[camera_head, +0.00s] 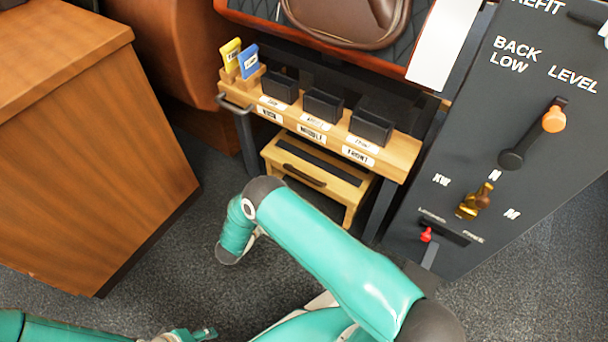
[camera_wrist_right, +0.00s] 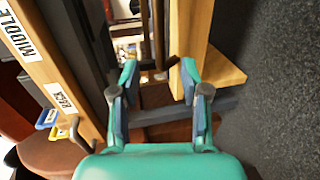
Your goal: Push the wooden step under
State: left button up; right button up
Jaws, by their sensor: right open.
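The wooden step (camera_head: 340,183) stands on the carpet below the wooden shelf bench (camera_head: 402,157). In the right wrist view, turned sideways, the step's pale wood (camera_wrist_right: 190,28) shows just beyond my right gripper (camera_wrist_right: 159,76). That gripper is open with nothing between its fingers; I cannot tell whether a fingertip touches the wood. My left gripper (camera_head: 205,333) is only partly in view at the bottom edge, its jaws unclear.
Dark bench legs (camera_head: 246,143) flank the step. A grey lever panel (camera_head: 470,180) stands at right, a wooden cabinet (camera_head: 80,140) at left. Black boxes (camera_head: 322,106) and yellow and blue tags (camera_head: 248,61) sit on the bench. Carpet (camera_head: 120,290) is clear at lower left.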

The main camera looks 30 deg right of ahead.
aim_at(302, 175)
jog(key=b+x, duration=0.3)
jog(key=x, duration=1)
grip_shut()
